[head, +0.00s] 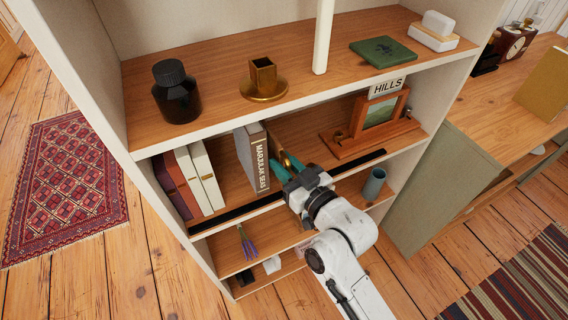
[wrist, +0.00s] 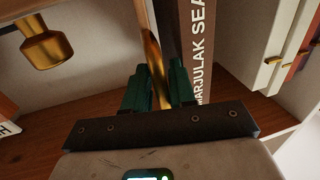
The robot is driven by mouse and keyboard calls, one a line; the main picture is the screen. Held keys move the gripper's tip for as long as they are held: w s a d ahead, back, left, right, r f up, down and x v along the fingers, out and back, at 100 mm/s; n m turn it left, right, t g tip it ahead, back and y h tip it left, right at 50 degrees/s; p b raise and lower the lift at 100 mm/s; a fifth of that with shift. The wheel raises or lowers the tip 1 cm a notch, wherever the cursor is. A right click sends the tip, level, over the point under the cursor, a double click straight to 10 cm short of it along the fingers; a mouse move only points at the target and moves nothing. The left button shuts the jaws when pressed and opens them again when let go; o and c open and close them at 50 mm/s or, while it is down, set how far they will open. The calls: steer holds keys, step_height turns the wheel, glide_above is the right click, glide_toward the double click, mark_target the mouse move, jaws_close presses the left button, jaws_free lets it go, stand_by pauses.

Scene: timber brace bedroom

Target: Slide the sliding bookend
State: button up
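The sliding bookend (head: 286,157) is a brass-coloured upright piece on the middle shelf, just right of the grey book marked MARJULAK SEAS (head: 257,160). Its brass edge (wrist: 153,65) rises between my green fingers in the wrist view. My gripper (head: 287,168) reaches into the shelf from the front. Its fingers (wrist: 159,92) stand close together, one on each side of the brass part, with little gap, and look closed on it. The fingers and wrist hide the bookend's lower part and base.
Several books (head: 190,180) stand at the shelf's left, with bare shelf between them and the grey book. A wooden picture frame stand (head: 370,130) is to the right. A dark strip (head: 240,204) runs along the shelf front. The upper shelf is close above.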

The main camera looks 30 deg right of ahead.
steer(key=shift+o, duration=1.1)
steer(key=shift+a, duration=0.15)
steer(key=s+d+b, duration=0.1)
steer(key=s+d, duration=0.1)
steer(key=s, duration=0.8)
steer(key=shift+s, duration=0.3)
steer(key=shift+d, duration=0.1)
